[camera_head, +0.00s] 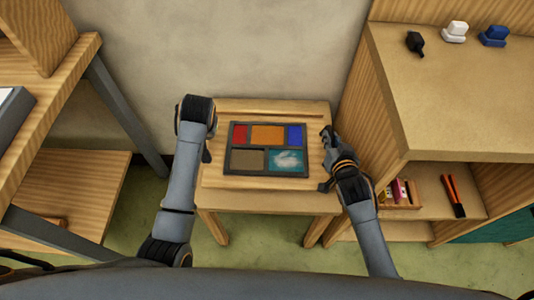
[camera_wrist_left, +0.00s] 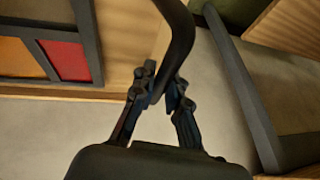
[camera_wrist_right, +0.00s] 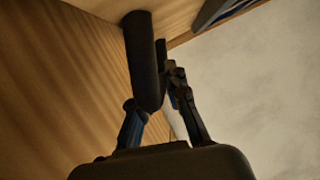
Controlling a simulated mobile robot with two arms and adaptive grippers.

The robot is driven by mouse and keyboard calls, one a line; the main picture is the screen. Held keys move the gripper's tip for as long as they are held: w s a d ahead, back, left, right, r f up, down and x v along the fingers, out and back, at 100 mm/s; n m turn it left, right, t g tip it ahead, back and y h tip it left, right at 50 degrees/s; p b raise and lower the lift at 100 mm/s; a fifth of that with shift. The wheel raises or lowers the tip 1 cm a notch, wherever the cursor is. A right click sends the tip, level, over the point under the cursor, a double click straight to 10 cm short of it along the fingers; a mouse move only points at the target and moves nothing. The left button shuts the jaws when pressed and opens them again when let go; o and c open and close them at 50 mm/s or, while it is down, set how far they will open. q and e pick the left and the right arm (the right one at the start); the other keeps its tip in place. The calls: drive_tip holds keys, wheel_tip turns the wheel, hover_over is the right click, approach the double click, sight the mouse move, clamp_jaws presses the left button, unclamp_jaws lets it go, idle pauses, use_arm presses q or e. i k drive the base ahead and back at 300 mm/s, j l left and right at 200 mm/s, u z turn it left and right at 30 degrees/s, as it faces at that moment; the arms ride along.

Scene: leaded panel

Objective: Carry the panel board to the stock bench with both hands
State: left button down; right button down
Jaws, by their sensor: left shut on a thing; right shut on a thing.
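The panel board (camera_head: 212,178) is a pale wooden board with raised strips, in the middle of the head view. On it lies a dark-framed panel (camera_head: 268,147) with red, orange and blue pieces above, and a brown-grey opening and a teal-and-white piece below. My left gripper (camera_head: 207,152) is at the board's left side; in the left wrist view it is shut on a dark curved handle (camera_wrist_left: 178,40). My right gripper (camera_head: 327,160) is at the right side; in the right wrist view it is shut on a dark handle bar (camera_wrist_right: 145,60). I cannot tell whether the board touches the small table (camera_head: 270,203).
A wooden shelf unit (camera_head: 440,100) stands close on the right, with black, white and blue items on top and tools on its lower shelf. A wooden bench with grey legs (camera_head: 125,110) stands on the left. A wall (camera_head: 220,50) is behind. Green floor shows in front.

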sight(468, 98)
drive_tip(key=k+l+u, duration=0.1)
drive_tip(key=u, duration=0.4)
drive_tip(key=k+l+u, duration=0.15)
drive_tip(key=u, duration=0.3)
drive_tip(key=k+l+u, duration=0.15)
drive_tip(key=k+u, duration=0.2)
drive_tip(key=u, duration=0.15)
drive_tip(key=k+u, duration=0.45)
drive_tip(key=k+l+z, duration=0.15)
drive_tip(key=k, duration=0.35)
drive_tip(key=k+z, duration=0.1)
drive_tip(key=z, duration=0.35)
drive_tip(key=l+z, duration=0.1)
drive_tip(key=z, duration=0.3)
drive_tip(key=k+l+z, duration=0.1)
drive_tip(key=z, duration=0.35)
drive_tip(key=l+z, duration=0.1)
drive_tip(key=z, duration=0.35)
